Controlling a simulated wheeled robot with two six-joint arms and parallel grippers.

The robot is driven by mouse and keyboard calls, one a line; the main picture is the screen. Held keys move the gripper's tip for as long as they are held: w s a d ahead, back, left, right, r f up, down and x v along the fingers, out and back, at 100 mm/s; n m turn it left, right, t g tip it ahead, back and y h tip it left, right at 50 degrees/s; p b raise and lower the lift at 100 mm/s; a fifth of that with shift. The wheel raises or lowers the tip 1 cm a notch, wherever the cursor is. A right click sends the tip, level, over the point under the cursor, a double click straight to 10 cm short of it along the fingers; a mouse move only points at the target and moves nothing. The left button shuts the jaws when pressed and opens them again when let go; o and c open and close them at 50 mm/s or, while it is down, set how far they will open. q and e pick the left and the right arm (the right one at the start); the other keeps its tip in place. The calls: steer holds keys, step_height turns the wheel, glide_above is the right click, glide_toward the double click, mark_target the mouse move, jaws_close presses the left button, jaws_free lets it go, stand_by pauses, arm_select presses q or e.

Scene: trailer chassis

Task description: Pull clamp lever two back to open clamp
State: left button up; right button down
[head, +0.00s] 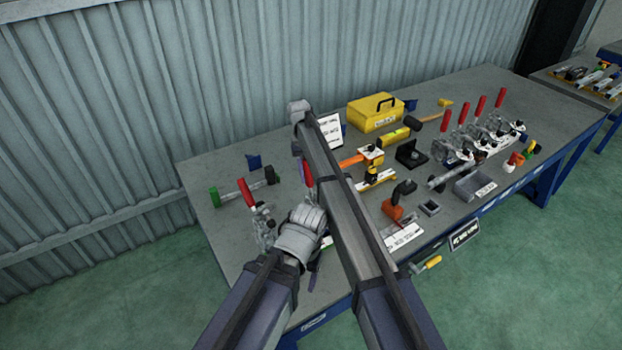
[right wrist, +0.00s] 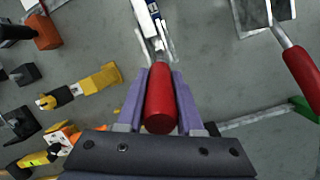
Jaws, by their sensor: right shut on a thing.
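The clamp lever's red handle (right wrist: 160,98) lies between the two purple fingers of my right gripper (right wrist: 160,78) in the right wrist view. The fingers touch it on both sides. The clamp's metal linkage (right wrist: 158,46) shows just past the fingertips. In the head view this red handle (head: 308,174) shows as a small strip beside my right arm, which hides most of that clamp. A second clamp with a raised red lever (head: 247,193) stands to its left. My left wrist is in front of the clamps; its fingers are mostly hidden.
Green-ended tool (head: 215,196) lies at the table's left. Several red-levered clamps stand further right. Corrugated wall is behind the table (head: 205,170).

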steer(key=c, duration=0.5)
jaws_free()
steer(key=shift+c, duration=0.2)
steer(key=p+v, duration=0.7)
steer(key=v, duration=0.1)
steer(key=shift+p, duration=0.35)
steer(key=shift+f, duration=0.1)
